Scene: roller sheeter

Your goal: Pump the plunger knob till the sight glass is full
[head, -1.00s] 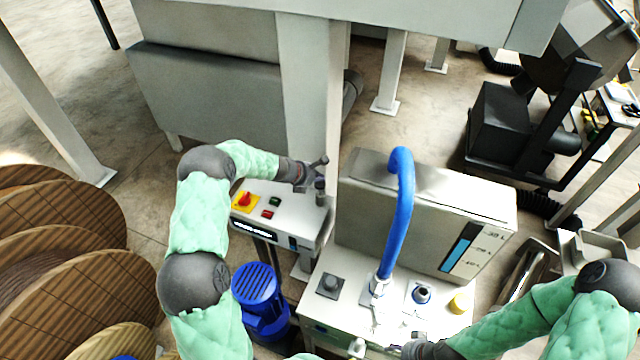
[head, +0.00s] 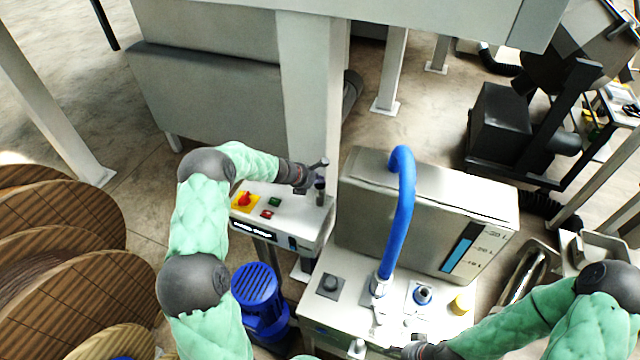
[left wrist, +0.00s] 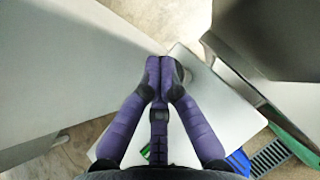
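My left gripper (head: 318,170) is over the right end of the control box (head: 292,212). In the left wrist view its two purple fingers (left wrist: 160,62) come together at the tips, with nothing visible between them. A dark upright knob (head: 320,186), which looks like the plunger knob, stands on the box just below the fingertips; I cannot tell whether they touch. A small dark-blue window (head: 292,242) on the box front may be the sight glass; its level is too small to read. My right gripper (head: 405,347) is at the bottom edge, its fingers unclear.
To the right stand a steel tank with a blue level strip (head: 457,252) and a blue hose (head: 402,215). A blue motor (head: 257,292) is below.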

